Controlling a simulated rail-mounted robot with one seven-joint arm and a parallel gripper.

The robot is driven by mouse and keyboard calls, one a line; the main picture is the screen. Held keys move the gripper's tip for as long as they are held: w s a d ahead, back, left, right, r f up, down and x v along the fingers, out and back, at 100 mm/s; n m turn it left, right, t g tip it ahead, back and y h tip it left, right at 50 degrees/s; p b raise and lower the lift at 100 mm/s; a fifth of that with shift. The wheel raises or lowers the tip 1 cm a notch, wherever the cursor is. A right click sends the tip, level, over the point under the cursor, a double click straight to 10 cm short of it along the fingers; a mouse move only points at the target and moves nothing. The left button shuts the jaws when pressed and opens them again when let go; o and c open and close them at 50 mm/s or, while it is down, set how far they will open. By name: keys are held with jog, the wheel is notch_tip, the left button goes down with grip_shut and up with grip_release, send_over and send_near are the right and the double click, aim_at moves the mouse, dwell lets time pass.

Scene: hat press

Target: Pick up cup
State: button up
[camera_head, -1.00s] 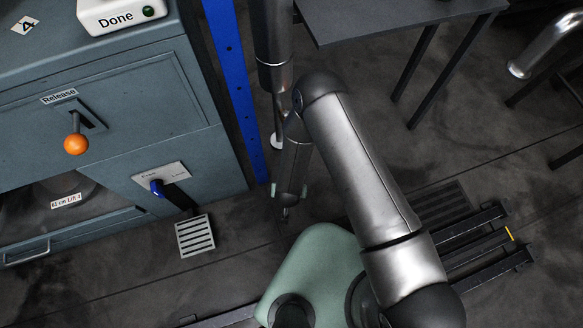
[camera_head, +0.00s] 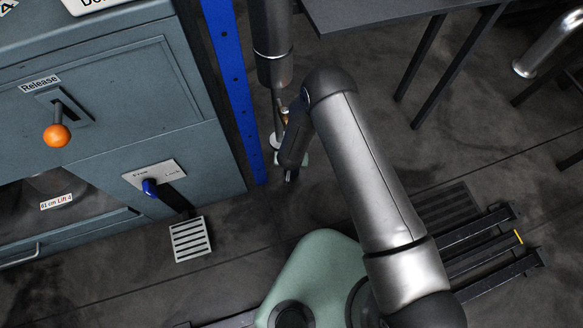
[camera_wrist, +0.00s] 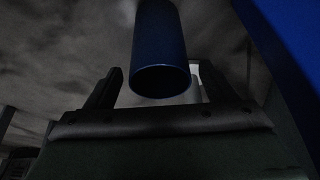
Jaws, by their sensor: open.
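I cannot make out a cup for certain. In the wrist view, a dark blue cylinder (camera_wrist: 160,50) with a round rim at its lower end shows between my fingers. I cannot tell whether it is a cup or a pipe end. My gripper (camera_wrist: 160,88) is open, with one dark finger on each side of the cylinder; contact is not visible. In the head view, my gripper (camera_head: 291,172) is small and dark, low beside the blue post and below a vertical metal pipe (camera_head: 271,45). My forearm hides part of the area to its right.
A blue perforated post (camera_head: 238,95) stands close left of my gripper. Left of it is a grey-blue cabinet with an orange-knobbed lever (camera_head: 57,135) and a blue-handled switch (camera_head: 152,187). A dark table (camera_head: 380,12) is at the top right. Floor below my gripper is open.

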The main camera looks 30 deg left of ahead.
jog(key=x, duration=0.2)
jog(key=shift+w+a+f+b, duration=0.1)
jog(key=shift+w+f+b, duration=0.1)
jog(key=shift+f+b, duration=0.15)
jog(key=shift+r, duration=0.1)
jog(key=c, duration=1.2)
